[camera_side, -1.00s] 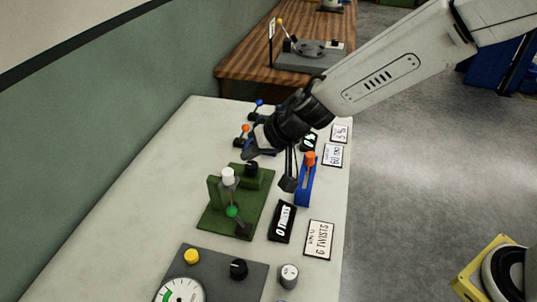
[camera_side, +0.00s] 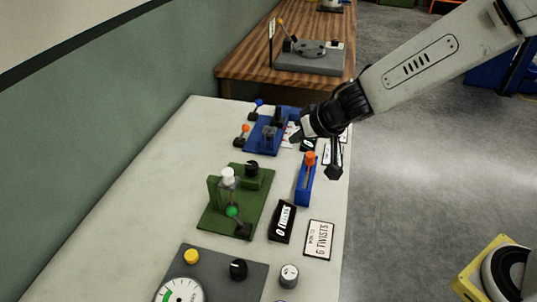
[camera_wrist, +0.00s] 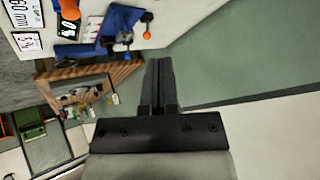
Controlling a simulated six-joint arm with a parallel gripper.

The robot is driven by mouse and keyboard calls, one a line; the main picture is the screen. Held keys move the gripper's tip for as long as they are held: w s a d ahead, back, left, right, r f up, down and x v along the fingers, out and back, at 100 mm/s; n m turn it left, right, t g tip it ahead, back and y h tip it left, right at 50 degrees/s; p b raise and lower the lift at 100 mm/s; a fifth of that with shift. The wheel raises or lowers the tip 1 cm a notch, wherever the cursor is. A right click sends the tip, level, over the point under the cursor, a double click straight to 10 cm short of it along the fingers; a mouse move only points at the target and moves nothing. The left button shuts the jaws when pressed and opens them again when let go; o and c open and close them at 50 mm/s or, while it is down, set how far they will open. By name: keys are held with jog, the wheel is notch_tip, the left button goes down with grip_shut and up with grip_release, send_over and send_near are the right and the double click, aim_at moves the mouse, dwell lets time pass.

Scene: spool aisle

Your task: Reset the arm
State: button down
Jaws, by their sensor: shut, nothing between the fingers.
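My gripper (camera_side: 335,172) is shut and empty. In the side view it hangs above the right edge of the white table, beside the blue slider with the orange knob (camera_side: 310,157), with no contact that I can make out. In the wrist view its closed fingers (camera_wrist: 159,84) point up the picture, toward the green wall, with nothing between them.
The white table (camera_side: 150,190) holds a green fixture (camera_side: 222,215), a blue fixture (camera_side: 262,142), a grey gauge panel (camera_side: 225,272) and several cards. A wooden table (camera_side: 240,75) stands behind. Floor at right is open, with a yellow-edged object (camera_side: 475,275) low there.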

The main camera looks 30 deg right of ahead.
jog(key=s+d+f+g+h, duration=0.1)
jog(key=s+d+f+g, duration=0.1)
jog(key=s+d, duration=0.5)
jog(key=s+d+f+n+g+h, duration=0.1)
jog(key=s+d+f+g, duration=0.1)
jog(key=s+d, duration=0.5)
jog(key=s+g, duration=0.1)
jog(key=s, duration=0.2)
jog(key=shift+f, duration=0.2)
